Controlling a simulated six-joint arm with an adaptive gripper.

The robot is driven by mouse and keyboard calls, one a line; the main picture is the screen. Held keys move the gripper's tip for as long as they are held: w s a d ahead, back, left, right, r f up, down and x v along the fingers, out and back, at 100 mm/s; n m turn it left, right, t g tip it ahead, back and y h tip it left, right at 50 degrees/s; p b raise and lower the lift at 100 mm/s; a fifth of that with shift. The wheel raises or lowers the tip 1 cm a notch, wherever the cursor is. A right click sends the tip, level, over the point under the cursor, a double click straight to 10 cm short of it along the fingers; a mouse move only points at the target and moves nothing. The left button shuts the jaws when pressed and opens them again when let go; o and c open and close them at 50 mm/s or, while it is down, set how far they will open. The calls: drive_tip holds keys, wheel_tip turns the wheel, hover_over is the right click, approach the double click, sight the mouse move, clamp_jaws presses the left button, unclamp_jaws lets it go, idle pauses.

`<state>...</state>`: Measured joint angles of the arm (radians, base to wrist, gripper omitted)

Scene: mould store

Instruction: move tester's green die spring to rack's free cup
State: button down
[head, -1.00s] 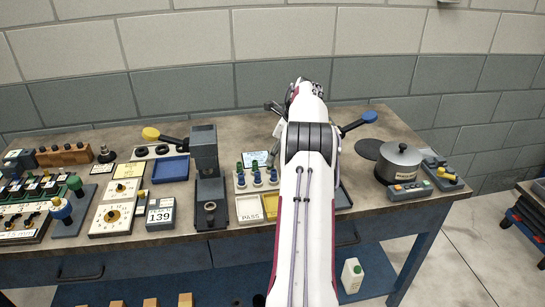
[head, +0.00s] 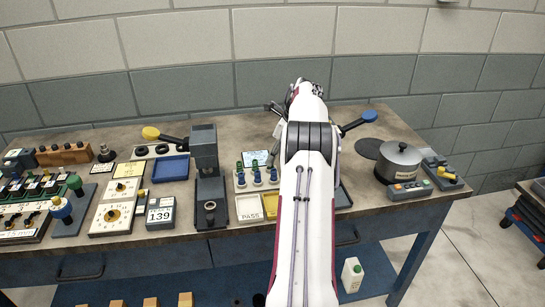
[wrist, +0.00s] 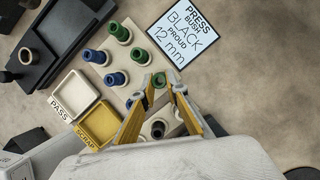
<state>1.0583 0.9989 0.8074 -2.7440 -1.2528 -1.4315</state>
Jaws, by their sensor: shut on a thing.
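My gripper (wrist: 162,88) has its yellow-lined fingers close together at the tips, over the right part of the rack. A small green piece, taken as the green die spring (wrist: 150,92), shows at the fingertips, partly hidden. The beige rack (wrist: 127,66) holds blue and green pieces in rows of cups. I cannot tell which device is the tester.
White and yellow trays (head: 248,208) stand in front of the rack, and a sign card (wrist: 185,34) behind it. A press with a yellow-ended lever (head: 204,150) stands left. A blue-ended lever (head: 357,122) and a lidded pot (head: 399,163) are right of my arm.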

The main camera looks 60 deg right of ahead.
drive_tip(key=shift+f, duration=0.75)
idle(1.0)
drive_tip(key=c, duration=1.9)
unclamp_jaws()
drive_tip(key=o, duration=0.4)
drive_tip(key=shift+r, duration=0.2)
drive_tip(key=shift+r, duration=3.55)
